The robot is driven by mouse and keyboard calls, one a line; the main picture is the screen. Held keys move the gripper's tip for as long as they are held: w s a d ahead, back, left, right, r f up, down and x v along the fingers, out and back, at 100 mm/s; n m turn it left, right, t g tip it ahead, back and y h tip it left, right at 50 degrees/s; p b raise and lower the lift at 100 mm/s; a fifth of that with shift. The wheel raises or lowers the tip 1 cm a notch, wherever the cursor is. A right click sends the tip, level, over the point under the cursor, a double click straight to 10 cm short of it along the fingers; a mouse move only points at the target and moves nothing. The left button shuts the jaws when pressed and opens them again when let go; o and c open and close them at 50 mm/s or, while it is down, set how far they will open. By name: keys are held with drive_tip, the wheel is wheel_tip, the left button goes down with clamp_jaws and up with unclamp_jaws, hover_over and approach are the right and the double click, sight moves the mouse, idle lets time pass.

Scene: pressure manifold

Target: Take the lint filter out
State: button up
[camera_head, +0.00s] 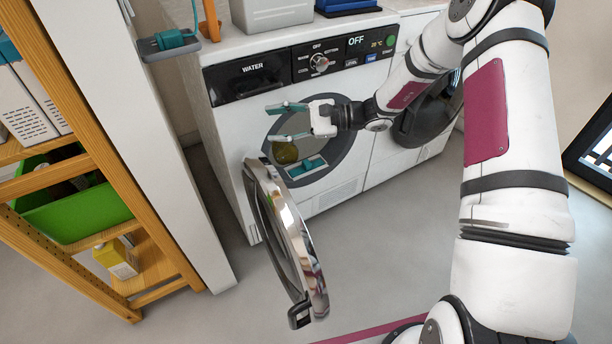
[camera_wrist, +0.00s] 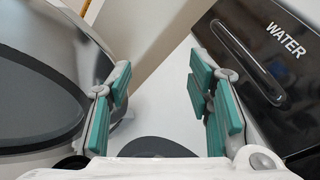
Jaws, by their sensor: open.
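The front-loading machine (camera_head: 230,140) has its round door (camera_head: 308,245) swung open toward the lower left. A teal-and-grey piece (camera_head: 307,168) sits at the lower rim of the round opening; it looks like the lint filter, though it is small here. My gripper (camera_head: 284,122) is in front of the opening, above that piece and apart from it. Its teal fingers are spread with nothing between them. In the wrist view my gripper (camera_wrist: 163,105) is also open and empty, between the door (camera_wrist: 45,100) and the black WATER panel (camera_wrist: 255,60). The filter cannot be made out there.
A rounded olive thing (camera_head: 285,152) shows in the opening. A white wall panel (camera_head: 130,120) and wooden shelf (camera_head: 90,100) with a green bin (camera_head: 75,215) stand at left. Another teal item (camera_head: 172,40) is on a grey holder. The floor ahead is clear.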

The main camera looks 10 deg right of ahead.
drive_tip(key=w+d+f+m+t+h, duration=0.1)
drive_tip(key=w+d+f+m+t, duration=0.25)
drive_tip(key=f, duration=0.35)
drive_tip(key=w+d+f+m+t+h, duration=0.1)
drive_tip(key=w+d+f+m+t, duration=0.3)
drive_tip(key=f, duration=0.4)
drive_tip(key=m+t+h, duration=0.6)
drive_tip(key=m+h, duration=0.3)
drive_tip(key=m, duration=0.3)
approach(309, 165)
drive_tip(key=b+x, duration=0.3)
drive_tip(key=x, duration=0.2)
drive_tip(key=shift+w+a+f, duration=0.1)
drive_tip(key=shift+w+a, duration=0.15)
drive_tip(key=shift+w, duration=0.05)
drive_tip(key=shift+b+x, duration=1.8)
drive_tip(key=shift+x, duration=1.2)
drive_tip(key=shift+d, duration=0.15)
clamp_jaws()
